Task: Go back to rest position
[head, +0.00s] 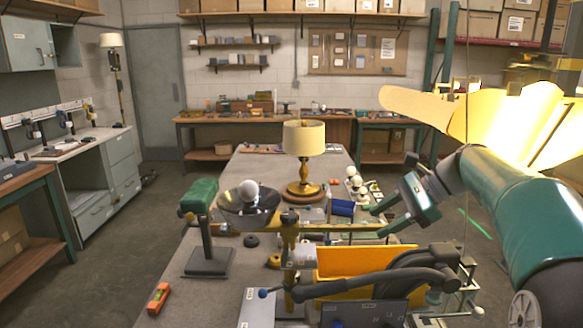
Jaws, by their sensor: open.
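My gripper (378,219) is in the head view, right of the middle, at the end of my green arm that comes in from the right. Its two dark fingers point left and stand apart, with nothing visible between them. It is above the right side of the long grey table (226,164), close to small parts there; whether it touches any cannot be told. A table lamp with a cream shade (304,139) and a turned wooden base (304,189) stands upright on the table, left of my gripper and apart from it.
A bright yellow, glowing shape (500,118) hangs over my arm. White bulbs (352,171), a blue item (343,208) and an orange bin (360,262) lie near my gripper. Floor (120,240) is clear at left.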

